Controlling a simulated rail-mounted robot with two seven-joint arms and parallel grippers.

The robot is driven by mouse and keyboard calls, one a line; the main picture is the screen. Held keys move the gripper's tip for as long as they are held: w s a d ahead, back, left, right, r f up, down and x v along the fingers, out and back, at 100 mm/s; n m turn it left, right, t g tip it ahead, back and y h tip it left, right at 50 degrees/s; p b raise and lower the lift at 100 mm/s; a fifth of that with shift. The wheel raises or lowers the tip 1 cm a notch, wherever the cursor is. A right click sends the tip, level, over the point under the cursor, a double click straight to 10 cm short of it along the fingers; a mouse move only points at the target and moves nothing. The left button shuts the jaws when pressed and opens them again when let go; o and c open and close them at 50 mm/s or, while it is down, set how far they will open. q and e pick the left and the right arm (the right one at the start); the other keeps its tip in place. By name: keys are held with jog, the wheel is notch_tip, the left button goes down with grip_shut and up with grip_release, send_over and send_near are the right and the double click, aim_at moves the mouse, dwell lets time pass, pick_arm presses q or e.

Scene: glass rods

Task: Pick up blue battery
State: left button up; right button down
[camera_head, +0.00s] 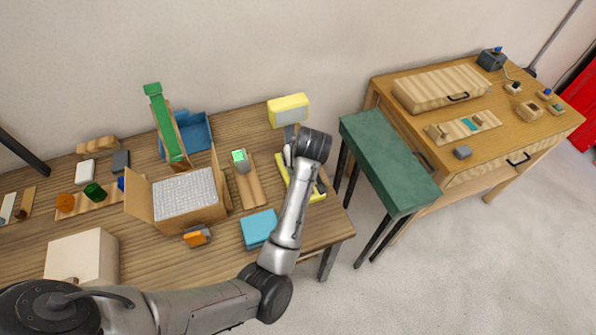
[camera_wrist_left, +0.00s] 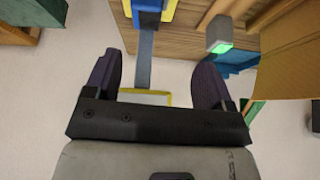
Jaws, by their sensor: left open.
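My left gripper (camera_head: 290,155) is over the right part of the wooden table, at the yellow-edged item, far to the right of that blue piece. In the left wrist view its two dark fingers (camera_wrist_left: 158,85) are apart, with nothing held between them. A blue and yellow part with a grey strip (camera_wrist_left: 147,50) lies beyond the fingers. My right gripper is in neither view.
An open cardboard box (camera_head: 185,195) stands mid-table, with a blue tray (camera_head: 196,135) and tall green piece (camera_head: 163,125) behind. A grey block with a green light (camera_head: 241,160) stands left of the gripper. A green stool (camera_head: 385,155) separates the table from a desk (camera_head: 520,125).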

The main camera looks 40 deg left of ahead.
pick_arm(q)
jog(key=shift+n, duration=0.4)
jog(key=w+a+f, duration=0.1)
jog(key=f, duration=0.1)
jog(key=w+a+f, duration=0.1)
jog(key=f, duration=0.1)
jog(key=w+a+f, duration=0.1)
jog(key=w+f, duration=0.1)
jog(key=shift+a+f+b, duration=0.1)
jog(key=shift+f+b, duration=0.15)
jog(key=shift+b, duration=0.1)
jog(key=shift+x, duration=2.7)
jog(key=shift+w+d, duration=0.1)
jog(key=shift+d, duration=0.1)
jog(key=c, duration=1.2)
